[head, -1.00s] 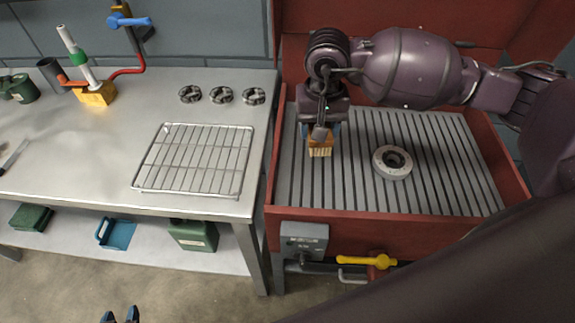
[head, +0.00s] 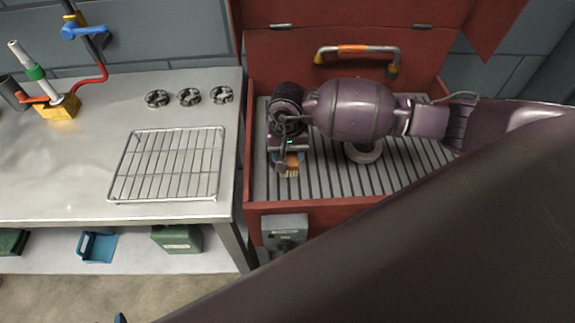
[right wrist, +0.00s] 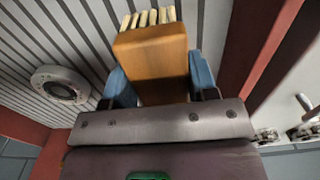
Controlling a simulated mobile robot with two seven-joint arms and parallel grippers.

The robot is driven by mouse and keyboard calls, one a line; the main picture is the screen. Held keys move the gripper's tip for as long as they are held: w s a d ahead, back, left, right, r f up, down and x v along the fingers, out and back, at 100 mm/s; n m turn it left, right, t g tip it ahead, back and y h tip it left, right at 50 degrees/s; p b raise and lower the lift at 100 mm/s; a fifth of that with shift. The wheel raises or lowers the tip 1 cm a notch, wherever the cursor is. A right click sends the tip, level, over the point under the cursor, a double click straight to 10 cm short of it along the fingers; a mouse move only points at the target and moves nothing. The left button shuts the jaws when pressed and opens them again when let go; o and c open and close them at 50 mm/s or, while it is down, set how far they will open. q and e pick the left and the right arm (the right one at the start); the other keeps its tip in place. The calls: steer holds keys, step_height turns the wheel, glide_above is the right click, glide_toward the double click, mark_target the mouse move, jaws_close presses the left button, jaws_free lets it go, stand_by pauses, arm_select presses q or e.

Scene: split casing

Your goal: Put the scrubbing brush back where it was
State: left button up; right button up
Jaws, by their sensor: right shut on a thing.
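The scrubbing brush (head: 290,171) has a wooden block and pale bristles. It is over the left part of the slatted grate in the red basin. My right gripper (head: 287,158) is shut on its block. In the right wrist view the brush (right wrist: 152,60) sits between the blue fingers of that gripper (right wrist: 160,78), bristles pointing away from the palm. I cannot tell whether the bristles touch the slats. Only a blue tip of my left gripper (head: 121,318) shows at the bottom edge of the head view, so its opening is hidden.
A pale ring-shaped part (head: 363,153) lies on the grate (head: 328,182), partly covered by my right arm. The basin's red left wall (head: 247,150) separates it from the steel bench (head: 60,180). A wire rack (head: 168,165) and three dark knob-like parts (head: 189,97) are on the bench.

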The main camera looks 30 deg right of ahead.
steer(key=shift+f, duration=2.9)
steer(key=shift+f, duration=0.2)
steer(key=o, duration=0.9)
steer(key=shift+r, duration=0.1)
step_height(320, 180, up, 12)
steer(key=shift+r, duration=0.1)
steer(key=shift+s, duration=0.1)
